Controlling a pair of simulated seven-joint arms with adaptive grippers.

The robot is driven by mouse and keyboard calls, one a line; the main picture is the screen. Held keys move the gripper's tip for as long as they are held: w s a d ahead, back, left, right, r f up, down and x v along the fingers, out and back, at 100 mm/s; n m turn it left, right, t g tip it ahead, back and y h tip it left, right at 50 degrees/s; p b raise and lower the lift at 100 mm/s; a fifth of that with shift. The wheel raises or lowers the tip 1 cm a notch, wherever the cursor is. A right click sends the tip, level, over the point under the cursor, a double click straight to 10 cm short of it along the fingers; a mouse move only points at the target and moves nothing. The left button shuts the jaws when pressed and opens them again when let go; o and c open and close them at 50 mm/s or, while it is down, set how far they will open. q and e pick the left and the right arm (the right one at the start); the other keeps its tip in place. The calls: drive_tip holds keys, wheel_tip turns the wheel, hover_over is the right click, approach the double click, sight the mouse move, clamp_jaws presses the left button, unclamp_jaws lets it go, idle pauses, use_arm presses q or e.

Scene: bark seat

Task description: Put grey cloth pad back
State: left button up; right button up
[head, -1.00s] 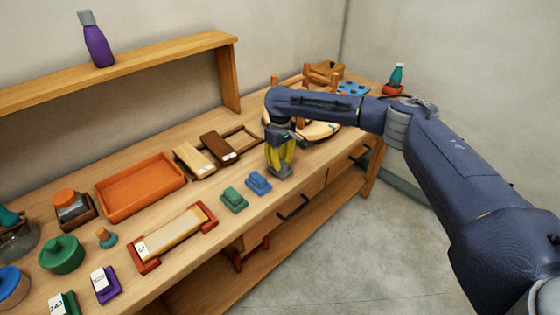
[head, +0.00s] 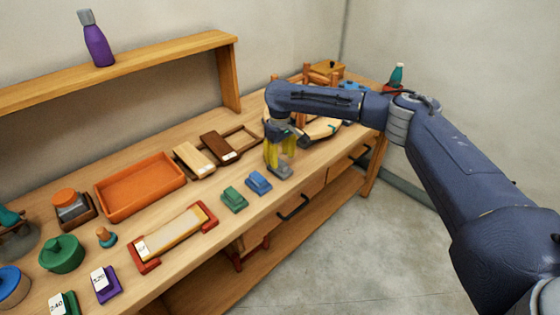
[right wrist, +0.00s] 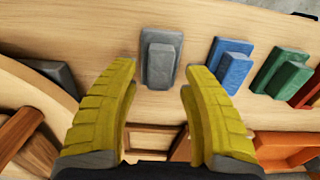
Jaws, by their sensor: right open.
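The grey cloth pad (head: 281,173), a grey block with a smaller raised block on top, lies on the bench near its front edge, to the right of the blue block. It also shows in the right wrist view (right wrist: 161,62), centred between and just beyond the fingertips. My right gripper (head: 279,165) has yellow fingers and is over the pad. In the right wrist view, its fingers (right wrist: 160,76) are spread, with a gap on both sides of the pad. My left gripper is not in view.
A blue block (head: 258,183) and a green block (head: 234,199) sit in line left of the pad. Behind are an orange tray (head: 142,187) and a dark brown block (head: 218,147). Another grey piece (right wrist: 55,74) lies at the left in the right wrist view.

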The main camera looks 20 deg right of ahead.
sight(280, 162)
wheel_tip(280, 162, up, 10)
drive_tip(key=shift+r, duration=0.25)
